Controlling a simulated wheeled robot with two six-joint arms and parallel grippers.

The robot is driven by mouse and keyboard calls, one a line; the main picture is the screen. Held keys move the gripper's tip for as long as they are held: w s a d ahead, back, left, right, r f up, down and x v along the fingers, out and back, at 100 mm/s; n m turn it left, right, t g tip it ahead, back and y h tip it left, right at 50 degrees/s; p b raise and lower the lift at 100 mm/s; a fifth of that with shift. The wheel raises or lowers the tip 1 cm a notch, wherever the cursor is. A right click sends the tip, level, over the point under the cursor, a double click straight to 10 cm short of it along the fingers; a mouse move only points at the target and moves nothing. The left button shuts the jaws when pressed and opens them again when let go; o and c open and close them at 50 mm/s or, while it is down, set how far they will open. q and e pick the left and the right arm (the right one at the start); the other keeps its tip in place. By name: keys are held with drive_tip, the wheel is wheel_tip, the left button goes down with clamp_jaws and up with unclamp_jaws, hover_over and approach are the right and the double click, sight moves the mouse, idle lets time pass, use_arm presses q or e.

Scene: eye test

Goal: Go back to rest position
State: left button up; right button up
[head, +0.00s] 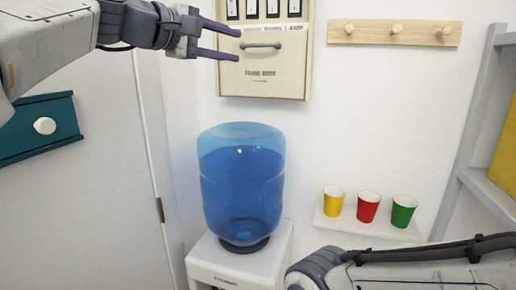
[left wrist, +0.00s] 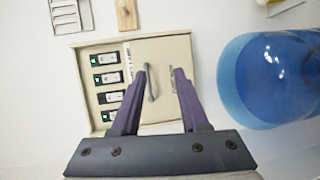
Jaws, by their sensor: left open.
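My left gripper (head: 239,45) reaches in from the upper left in the head view. It is open, with its two purple fingers apart and nothing between them there. Its fingertips overlap the left part of a beige wall box (head: 262,72), just left of the box's grey handle (head: 261,45). In the left wrist view the open fingers (left wrist: 160,74) point at the same box (left wrist: 118,48), and the handle (left wrist: 151,84) shows between them. I cannot tell how far the fingertips are from the box. My right arm lies across the lower right of the head view; its gripper is out of view.
A blue water bottle (head: 241,185) stands on a white dispenser (head: 270,262) below the box. Yellow (head: 333,201), red (head: 368,206) and green (head: 403,211) cups stand on a small shelf. A peg rail (head: 372,32) hangs above; grey shelving (head: 462,140) is at right.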

use_arm(q)
drive_tip(key=s+d+f+m+g+y, duration=0.1)
drive_tip(key=s+d+f+m+g, duration=0.2)
drive_tip(key=f, duration=0.6)
drive_tip(key=s+d+f+m+g+y, duration=0.1)
drive_tip(key=s+d+f+m+g, duration=0.15)
drive_tip(key=s+f, duration=0.45)
drive_tip(key=s+d+f+m+g+y, duration=0.2)
drive_tip(key=d+f, duration=0.1)
drive_tip(key=f, duration=0.8)
drive_tip(key=s+a+f+m+g+y, duration=0.2)
drive_tip(key=s+a+f+m+y, duration=0.1)
drive_tip(key=s+f, duration=0.7)
drive_tip(key=s+a+f+m+g+y, duration=0.2)
drive_tip(key=s+a+f+m, duration=0.2)
drive_tip(key=s+f, duration=0.5)
drive_tip(key=s+m, duration=0.1)
drive_tip(key=m, duration=0.1)
drive_tip(key=shift+a+f+m+y, duration=0.35)
drive_tip(key=shift+f+y, duration=0.05)
